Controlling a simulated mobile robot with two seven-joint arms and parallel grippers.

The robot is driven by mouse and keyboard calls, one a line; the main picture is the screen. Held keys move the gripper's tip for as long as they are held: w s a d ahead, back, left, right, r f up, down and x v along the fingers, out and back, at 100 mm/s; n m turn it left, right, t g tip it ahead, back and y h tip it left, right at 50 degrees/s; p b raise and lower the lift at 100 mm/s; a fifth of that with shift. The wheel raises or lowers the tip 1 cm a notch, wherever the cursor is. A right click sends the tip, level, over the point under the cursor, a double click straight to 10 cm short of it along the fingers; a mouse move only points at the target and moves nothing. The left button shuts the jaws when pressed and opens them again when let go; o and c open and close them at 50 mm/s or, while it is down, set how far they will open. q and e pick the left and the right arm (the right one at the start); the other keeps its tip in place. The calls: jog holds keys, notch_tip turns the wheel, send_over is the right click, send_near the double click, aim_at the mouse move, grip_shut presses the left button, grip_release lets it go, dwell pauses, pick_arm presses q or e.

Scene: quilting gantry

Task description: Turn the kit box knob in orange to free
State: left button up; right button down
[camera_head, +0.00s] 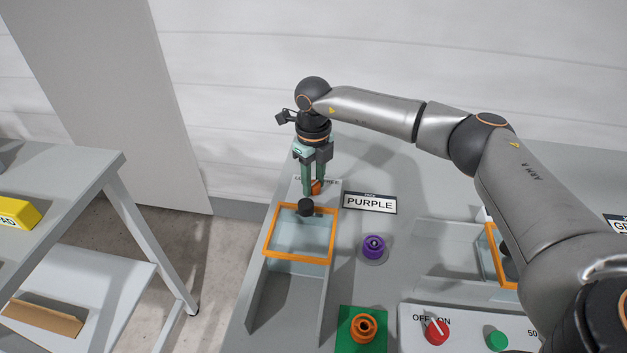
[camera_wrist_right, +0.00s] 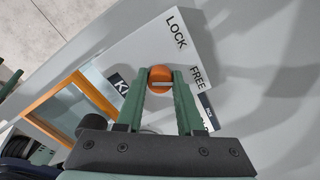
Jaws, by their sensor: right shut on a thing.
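The orange knob (camera_head: 316,187) sits on a pale panel behind the orange-framed kit box (camera_head: 297,259). My right gripper (camera_head: 314,192) reaches down over it and is shut on it. In the right wrist view the knob (camera_wrist_right: 160,75) lies between the green fingertips of my right gripper (camera_wrist_right: 160,82). A pale bar crosses the knob's face, roughly level in that view. The panel (camera_wrist_right: 150,50) reads LOCK at the top and FREE at the right. In the head view the fingers hide part of the knob and lettering. My left gripper is not in view.
A PURPLE sign (camera_head: 369,202) stands right of the box, with a purple knob (camera_head: 373,247) below it. An orange ring-shaped part (camera_head: 363,327) sits on a green pad. A red OFF/ON switch (camera_head: 437,331) and green button (camera_head: 497,341) are at front right.

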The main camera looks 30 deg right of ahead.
aim_at(313, 183)
jog(key=c, duration=0.5)
grip_release()
notch_tip(313, 183, up, 13)
jog(key=shift+f, duration=0.2)
dwell(0.3)
